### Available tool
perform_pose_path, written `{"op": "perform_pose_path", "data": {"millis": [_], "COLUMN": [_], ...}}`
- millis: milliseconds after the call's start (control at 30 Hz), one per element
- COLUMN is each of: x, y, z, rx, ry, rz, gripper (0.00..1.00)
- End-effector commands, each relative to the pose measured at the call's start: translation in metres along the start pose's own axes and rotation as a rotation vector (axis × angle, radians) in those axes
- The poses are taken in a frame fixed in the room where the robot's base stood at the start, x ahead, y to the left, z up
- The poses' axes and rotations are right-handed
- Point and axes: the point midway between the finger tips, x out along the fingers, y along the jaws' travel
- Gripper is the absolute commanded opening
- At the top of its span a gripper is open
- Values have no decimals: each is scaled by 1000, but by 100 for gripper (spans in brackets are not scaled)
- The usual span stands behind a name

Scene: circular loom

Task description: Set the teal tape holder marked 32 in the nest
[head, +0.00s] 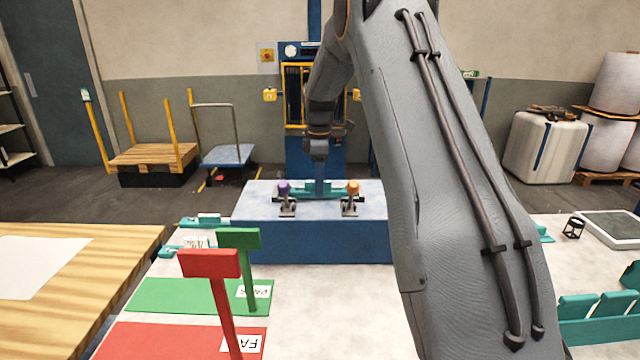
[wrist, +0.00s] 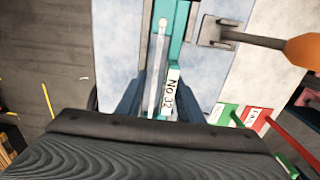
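The teal tape holder marked No 32 (wrist: 172,92) runs lengthwise through the wrist view, with a pale strip along it. My gripper (wrist: 163,80) has its dark blue fingers on both sides of it and appears shut on it. In the head view my gripper (head: 319,184) is low over the blue block (head: 300,243), and the teal holder (head: 330,187) shows between two clamps. The nest is largely hidden there by the holder and fingers; I cannot tell whether the holder is fully seated.
Clamps with a purple knob (head: 284,187) and an orange knob (head: 352,187) flank the spot; the orange handle (wrist: 303,50) is close in the wrist view. Red (head: 209,263) and green (head: 239,238) signs stand in front left. More teal holders (head: 203,220) lie left of the block.

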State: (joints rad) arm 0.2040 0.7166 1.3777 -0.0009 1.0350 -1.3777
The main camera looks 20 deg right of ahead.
Motion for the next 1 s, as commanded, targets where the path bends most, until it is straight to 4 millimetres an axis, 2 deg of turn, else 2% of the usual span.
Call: {"op": "perform_pose_path", "data": {"millis": [33,100,133,567,1000], "x": [10,10,10,5,-64], "y": [-5,-5,-5,-2,-5], "z": [1,1,1,2,-1], "rx": [0,0,0,1,-2], "ry": [-3,-3,-3,-3,-1], "rz": [-18,-18,-18,-10,-2], "gripper": [42,54,55,55,55]}}
